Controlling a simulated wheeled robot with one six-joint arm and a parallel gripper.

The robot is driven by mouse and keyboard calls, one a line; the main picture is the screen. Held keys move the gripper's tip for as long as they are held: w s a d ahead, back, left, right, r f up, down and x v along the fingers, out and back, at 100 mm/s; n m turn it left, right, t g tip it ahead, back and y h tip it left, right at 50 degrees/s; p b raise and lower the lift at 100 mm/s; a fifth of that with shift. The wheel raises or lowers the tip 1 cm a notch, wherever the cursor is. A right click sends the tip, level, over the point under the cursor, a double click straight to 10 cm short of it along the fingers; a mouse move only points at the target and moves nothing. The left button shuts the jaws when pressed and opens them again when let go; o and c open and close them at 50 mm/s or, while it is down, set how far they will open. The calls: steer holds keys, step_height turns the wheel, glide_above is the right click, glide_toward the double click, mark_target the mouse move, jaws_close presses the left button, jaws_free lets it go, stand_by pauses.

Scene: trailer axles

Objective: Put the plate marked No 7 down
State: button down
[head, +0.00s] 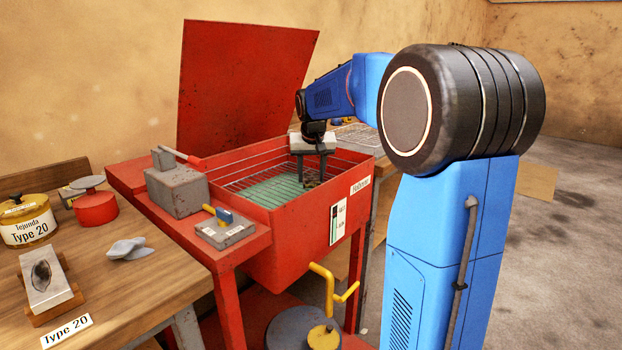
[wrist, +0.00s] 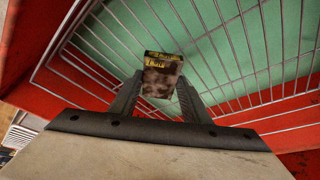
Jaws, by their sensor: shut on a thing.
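My gripper (head: 312,178) is shut on a small plate (wrist: 161,76), which sits between the fingertips in the wrist view. The plate has a dark band with yellow marks along its far edge and a mottled grey-brown face. I cannot read a No 7 on it. In the head view the plate is a small dark shape, partly hidden by the fingers. My gripper points down inside the open red washer tub (head: 262,232), over its wire rack (wrist: 222,42). I cannot tell whether the plate touches the wires.
The tub's raised red lid (head: 245,85) stands behind. A grey block (head: 177,190) and a tagged grey slab (head: 225,232) sit on the tub's left ledge. The rack around the plate looks clear.

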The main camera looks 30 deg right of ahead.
steer(key=shift+f, duration=0.6)
steer(key=c, duration=1)
jaws_free()
steer(key=shift+f, duration=0.1)
steer(key=v, duration=1.2)
